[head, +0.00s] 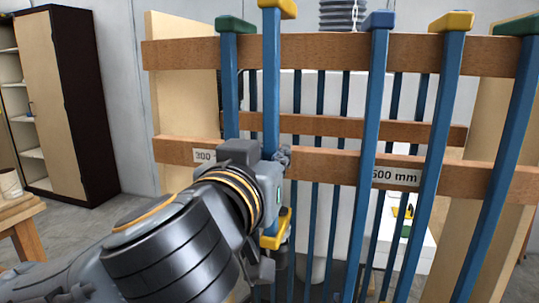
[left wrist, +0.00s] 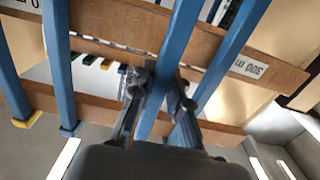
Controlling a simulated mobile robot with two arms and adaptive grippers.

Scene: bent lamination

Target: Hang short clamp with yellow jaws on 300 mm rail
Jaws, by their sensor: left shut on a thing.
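In the head view my left gripper (head: 280,158) is shut on the blue bar of a short clamp (head: 271,85). This clamp has a yellow jaw at its top, above the upper wooden rail, and another yellow jaw below my gripper. It stands roughly upright in front of the rack, just right of a green-jawed clamp (head: 229,90). I cannot tell whether its top jaw touches the rail. The 300 label (head: 203,156) is partly covered by my arm. In the left wrist view my fingers (left wrist: 160,90) close around the blue bar (left wrist: 167,65). My right gripper is not in view.
The upper wooden rail (head: 325,49) carries a blue-jawed clamp (head: 373,100) and other long clamps to the right. A second labelled rail section (head: 396,176) is at the right. A dark cabinet (head: 65,100) and wooden stool (head: 22,213) stand left.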

